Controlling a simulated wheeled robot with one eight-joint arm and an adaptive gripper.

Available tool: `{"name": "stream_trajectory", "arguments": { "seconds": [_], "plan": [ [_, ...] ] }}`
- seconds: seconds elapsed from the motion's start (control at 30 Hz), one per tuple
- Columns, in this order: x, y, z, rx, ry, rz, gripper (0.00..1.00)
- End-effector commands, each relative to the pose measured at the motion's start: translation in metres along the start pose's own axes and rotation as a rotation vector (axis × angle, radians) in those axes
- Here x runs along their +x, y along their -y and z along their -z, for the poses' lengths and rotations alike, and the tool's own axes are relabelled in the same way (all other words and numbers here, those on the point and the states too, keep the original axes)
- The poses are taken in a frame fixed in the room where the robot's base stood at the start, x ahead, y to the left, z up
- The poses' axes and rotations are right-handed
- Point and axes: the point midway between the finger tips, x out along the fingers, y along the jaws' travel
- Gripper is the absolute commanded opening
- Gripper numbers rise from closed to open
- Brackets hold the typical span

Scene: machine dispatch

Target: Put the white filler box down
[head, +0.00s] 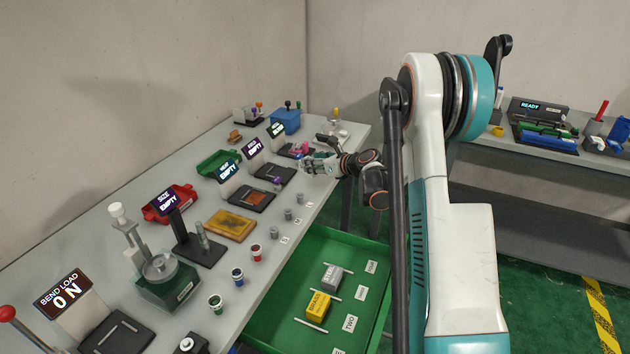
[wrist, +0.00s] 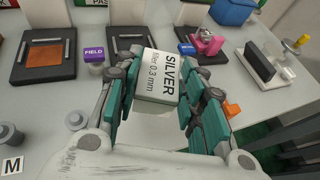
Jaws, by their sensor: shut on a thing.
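The white filler box (wrist: 158,88), marked SILVER and 0.3 mm, sits between the teal fingers of my gripper (wrist: 160,105) in the wrist view. The gripper is shut on it, with a finger along each side. In the head view my gripper (head: 318,164) is over the far right part of the grey bench (head: 335,150); the box is too small to make out there. The wrist view looks down past the box to the bench top. Whether the box touches the bench cannot be told.
A green drawer (head: 275,330) stands open below the bench, holding a grey box (head: 332,276) and a yellow box (head: 318,304). A purple-capped FIELD container (wrist: 94,55), a pink device (wrist: 207,42) and a dark tray (wrist: 45,60) surround the gripper. Bare bench shows at left (wrist: 45,110).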

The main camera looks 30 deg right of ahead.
Motion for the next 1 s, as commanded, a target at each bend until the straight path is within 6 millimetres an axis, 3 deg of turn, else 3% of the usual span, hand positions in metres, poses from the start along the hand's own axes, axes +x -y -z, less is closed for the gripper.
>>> {"name": "stream_trajectory", "arguments": {
  "seconds": [0.27,0.5,0.9,0.93,1.0],
  "plan": [
    [0.008,0.000,0.019,0.000,0.000,0.000,0.13],
    [0.021,0.000,0.050,0.000,0.000,0.000,0.13],
    [0.022,0.000,0.054,0.000,0.000,0.000,0.13],
    [0.022,0.000,0.053,0.000,0.000,0.000,0.43],
    [0.022,0.000,0.053,0.000,0.000,0.000,0.57]
  ]
}}
